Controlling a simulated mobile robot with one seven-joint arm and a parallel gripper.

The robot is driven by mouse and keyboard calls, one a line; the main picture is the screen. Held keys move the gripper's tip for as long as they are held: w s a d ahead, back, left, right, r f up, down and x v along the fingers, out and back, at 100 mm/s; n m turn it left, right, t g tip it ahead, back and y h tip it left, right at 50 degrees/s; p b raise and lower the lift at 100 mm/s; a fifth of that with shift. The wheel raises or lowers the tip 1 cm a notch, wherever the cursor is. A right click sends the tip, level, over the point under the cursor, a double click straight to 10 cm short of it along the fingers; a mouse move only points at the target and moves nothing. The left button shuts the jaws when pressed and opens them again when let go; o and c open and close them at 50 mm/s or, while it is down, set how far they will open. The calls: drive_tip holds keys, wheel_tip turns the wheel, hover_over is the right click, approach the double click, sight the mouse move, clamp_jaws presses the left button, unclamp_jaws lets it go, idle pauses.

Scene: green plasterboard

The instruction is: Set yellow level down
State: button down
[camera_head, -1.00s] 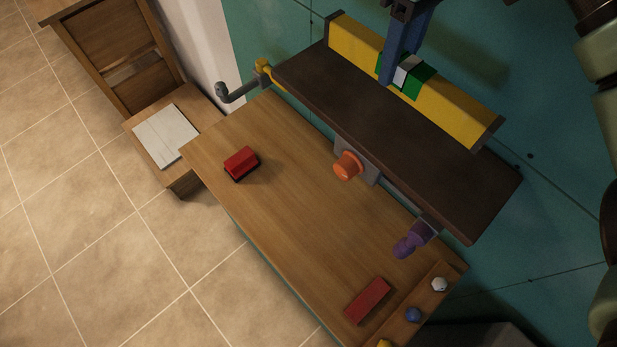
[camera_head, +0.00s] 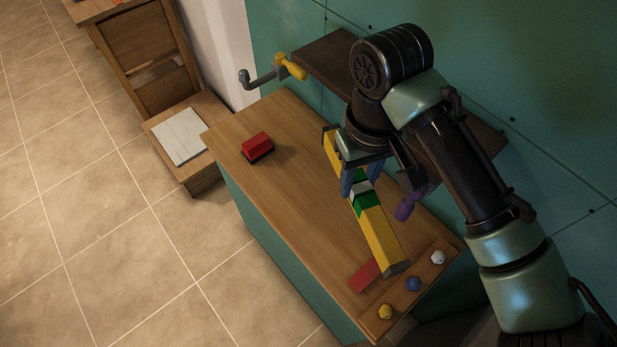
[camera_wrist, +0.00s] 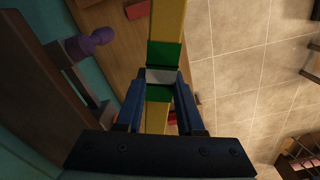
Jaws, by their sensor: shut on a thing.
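The yellow level (camera_head: 379,228) is a long yellow bar with dark ends and a green and white middle. It also shows in the wrist view (camera_wrist: 166,22), running away between the fingers. My gripper (camera_head: 354,186) has blue fingers and is shut on the level at its white and green middle. The level is over the wooden workbench top (camera_head: 290,215), slanting along it. Its near end overlaps a flat red block (camera_head: 364,276) in the picture. I cannot tell whether the level touches the bench.
A dark shelf (camera_head: 325,62) on the green wall (camera_head: 550,80) overhangs the bench's back, with a purple-handled tool (camera_head: 409,205) below. A red object (camera_head: 257,146) sits toward the bench's left. Small balls, including a blue one (camera_head: 413,284), line the right-end strip. The bench's front left is clear.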

drive_tip(key=s+a+f+m, duration=0.2)
drive_tip(key=s+f, duration=0.1)
drive_tip(key=f, duration=0.5)
drive_tip(key=s+a+f+m, duration=0.2)
drive_tip(key=a+f, duration=0.1)
drive_tip(key=f, duration=0.5)
drive_tip(key=shift+s+a+m, duration=0.2)
drive_tip(key=shift+s+m, duration=0.1)
drive_tip(key=shift+s, duration=0.1)
drive_tip(key=shift+w, duration=0.1)
